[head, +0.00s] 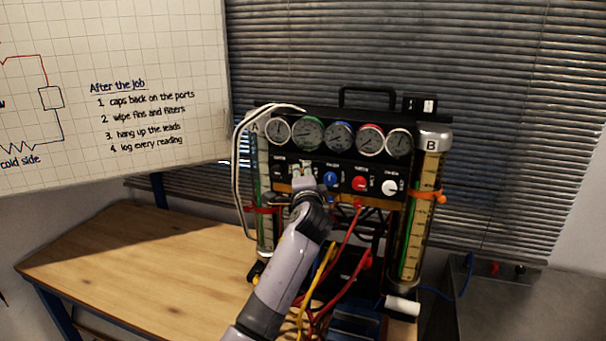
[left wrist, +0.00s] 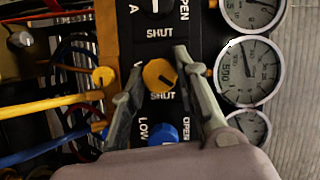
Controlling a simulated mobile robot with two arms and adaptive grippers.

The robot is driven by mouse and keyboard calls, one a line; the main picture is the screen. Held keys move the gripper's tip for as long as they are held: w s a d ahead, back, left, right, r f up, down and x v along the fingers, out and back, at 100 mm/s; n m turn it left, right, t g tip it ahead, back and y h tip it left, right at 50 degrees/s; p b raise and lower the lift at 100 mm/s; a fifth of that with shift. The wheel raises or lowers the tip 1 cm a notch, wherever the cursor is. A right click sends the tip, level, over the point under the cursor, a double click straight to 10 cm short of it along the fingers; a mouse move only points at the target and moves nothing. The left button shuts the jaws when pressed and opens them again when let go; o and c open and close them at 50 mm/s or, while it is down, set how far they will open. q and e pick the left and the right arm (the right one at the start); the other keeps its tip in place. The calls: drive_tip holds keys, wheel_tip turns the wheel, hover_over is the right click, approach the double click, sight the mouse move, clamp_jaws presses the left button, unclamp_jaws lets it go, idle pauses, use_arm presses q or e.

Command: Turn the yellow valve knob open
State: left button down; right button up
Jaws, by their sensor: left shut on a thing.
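The yellow valve knob (left wrist: 158,74) sits on the black panel, with the word SHUT printed beside it in the left wrist view. A dark mark shows on its face; I cannot tell its exact setting. My left gripper (left wrist: 160,60) has one finger on each side of the knob and is shut on it. In the head view my left gripper (head: 304,174) is at the panel below the gauges and hides the yellow knob. My right gripper is not in view.
A blue knob (head: 330,178), a red knob (head: 359,183) and a white knob (head: 390,187) sit right of my gripper. Several gauges (head: 340,135) are above. Red cables (head: 345,245) and yellow cables (head: 318,285) hang below. The wooden bench (head: 130,260) is clear at left.

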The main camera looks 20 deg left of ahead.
use_arm(q)
drive_tip(key=shift+a+r+n+g+h+p, duration=0.1)
drive_tip(key=shift+n+g+h+p, duration=0.4)
drive_tip(key=shift+n+p, duration=0.8)
drive_tip(key=shift+n+g+h+p, duration=0.5)
drive_tip(key=shift+n+p, duration=0.5)
drive_tip(key=shift+n, duration=0.5)
drive_tip(key=c, duration=1.2)
unclamp_jaws()
drive_tip(key=shift+c, duration=0.2)
drive_tip(key=v, duration=1.2)
drive_tip(key=shift+a, duration=0.1)
